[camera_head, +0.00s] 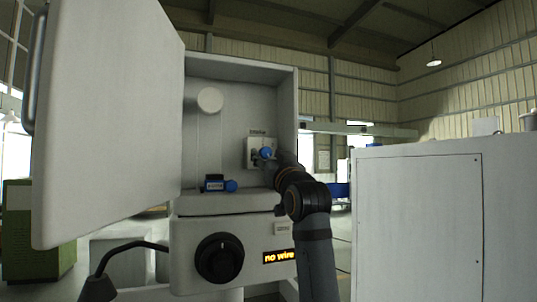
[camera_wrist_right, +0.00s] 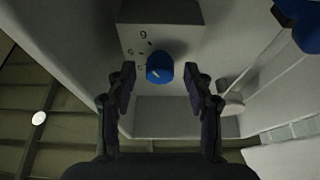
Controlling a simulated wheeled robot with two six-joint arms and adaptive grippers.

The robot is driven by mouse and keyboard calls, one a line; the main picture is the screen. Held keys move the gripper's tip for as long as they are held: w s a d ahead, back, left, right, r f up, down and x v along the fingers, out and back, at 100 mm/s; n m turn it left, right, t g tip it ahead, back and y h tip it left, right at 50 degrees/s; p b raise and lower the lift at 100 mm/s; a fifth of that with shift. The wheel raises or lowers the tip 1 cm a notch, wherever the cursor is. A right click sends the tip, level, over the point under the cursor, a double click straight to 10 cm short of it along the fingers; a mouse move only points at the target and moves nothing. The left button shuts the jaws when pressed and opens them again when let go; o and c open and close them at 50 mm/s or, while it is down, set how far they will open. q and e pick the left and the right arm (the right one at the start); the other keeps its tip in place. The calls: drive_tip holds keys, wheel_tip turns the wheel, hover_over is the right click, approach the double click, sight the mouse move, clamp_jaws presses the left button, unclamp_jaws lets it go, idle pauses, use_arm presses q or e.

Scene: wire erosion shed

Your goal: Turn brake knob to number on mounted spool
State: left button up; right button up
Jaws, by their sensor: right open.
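The blue brake knob (camera_head: 266,152) sits on a pale plate (camera_head: 250,146) on the back wall of the open cabinet. In the right wrist view the knob (camera_wrist_right: 159,68) has a white pointer mark, and its block (camera_wrist_right: 180,14) carries a 9 and other small marks too blurred to read. My right gripper (camera_wrist_right: 160,72) is open, with one finger on each side of the knob and visible gaps. In the head view its fingers are mostly hidden behind my arm. A pale round disc (camera_head: 210,99) sticks out inside the cabinet; I cannot tell if it carries a spool.
The cabinet door (camera_head: 105,115) stands open at left. A blue-and-black fitting (camera_head: 214,184) sits on the cabinet ledge. Below are a black dial (camera_head: 220,258) and a display (camera_head: 278,257) reading "no wire". A large white cabinet (camera_head: 415,220) stands at right.

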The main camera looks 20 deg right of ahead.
drive_tip(key=shift+c, duration=0.5)
drive_tip(key=shift+w, duration=0.1)
drive_tip(key=shift+c, duration=1.2)
drive_tip(key=c, duration=0.5)
clamp_jaws()
use_arm(q)
drive_tip(key=shift+w, duration=0.1)
